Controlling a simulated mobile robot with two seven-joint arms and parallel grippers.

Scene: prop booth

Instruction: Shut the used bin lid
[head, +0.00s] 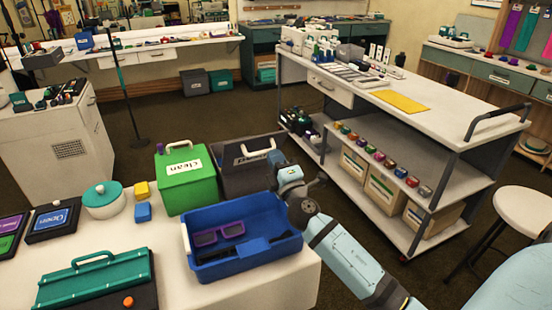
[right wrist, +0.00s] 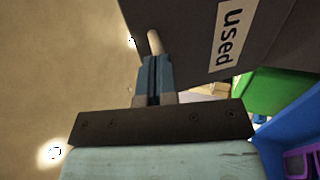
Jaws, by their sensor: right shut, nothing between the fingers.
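The used bin (head: 236,178) is a dark grey box behind the blue tray in the head view. Contact is unclear. My left gripper is out of view.
The green "clean" bin (head: 188,193) stands left of the used bin. The blue tray (head: 215,272) with purple glasses (head: 218,233) sits in front, on the white table (head: 200,295). A white-topped cart (head: 440,108) stands to the right, with open floor between.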

